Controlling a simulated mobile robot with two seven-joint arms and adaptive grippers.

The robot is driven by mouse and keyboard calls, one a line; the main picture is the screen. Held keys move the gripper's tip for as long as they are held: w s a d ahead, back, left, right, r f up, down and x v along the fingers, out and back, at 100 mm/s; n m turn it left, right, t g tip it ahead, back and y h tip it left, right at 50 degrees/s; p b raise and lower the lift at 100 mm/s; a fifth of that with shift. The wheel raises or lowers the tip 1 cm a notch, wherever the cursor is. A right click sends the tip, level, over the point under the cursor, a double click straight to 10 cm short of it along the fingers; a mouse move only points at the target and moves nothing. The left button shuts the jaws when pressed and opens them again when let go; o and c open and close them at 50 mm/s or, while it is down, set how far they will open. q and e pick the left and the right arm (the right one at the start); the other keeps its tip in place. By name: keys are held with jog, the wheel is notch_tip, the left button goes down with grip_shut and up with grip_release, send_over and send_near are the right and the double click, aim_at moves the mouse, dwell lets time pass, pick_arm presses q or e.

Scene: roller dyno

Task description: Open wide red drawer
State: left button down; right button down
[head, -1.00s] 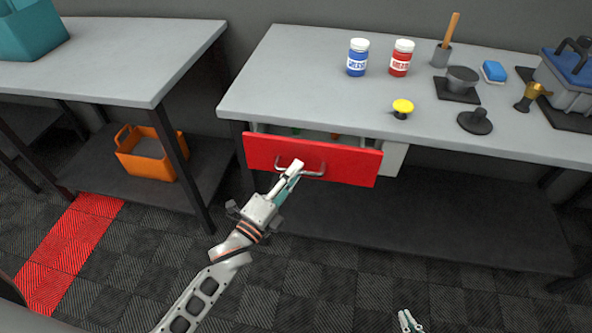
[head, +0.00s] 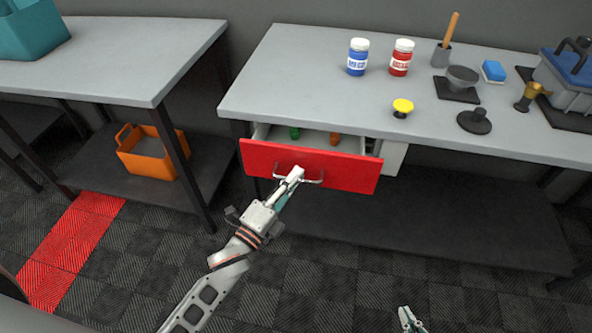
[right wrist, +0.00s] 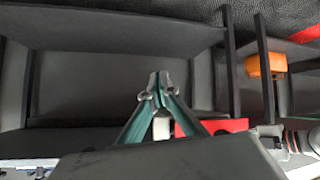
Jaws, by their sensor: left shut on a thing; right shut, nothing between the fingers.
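The wide red drawer (head: 345,172) under the grey workbench stands partly pulled out. Its inside shows, with a green thing (head: 295,133) and an orange thing (head: 334,138) lying at the back. A strip of red also shows in the right wrist view (right wrist: 222,126). My left gripper (head: 294,175) is shut on the drawer's metal handle (head: 313,181), at the left part of the bar. My right gripper (head: 406,315) is low in the head view, apart from the drawer. Its fingertips (right wrist: 157,88) meet with nothing between them in the right wrist view.
The workbench top (head: 300,85) holds a blue jar (head: 358,57), a red jar (head: 401,58), a yellow button (head: 403,107) and several tools. A second table (head: 130,60) stands at left, with an orange bin (head: 147,152) on its lower shelf. The floor before the drawer is open.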

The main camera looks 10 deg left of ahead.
pick_arm(q)
jog(key=s+p, duration=0.1)
jog(key=s, duration=1.7)
jog(key=shift+s, duration=0.35)
jog(key=c, duration=2.4)
grip_release()
jog(key=v, duration=1.2)
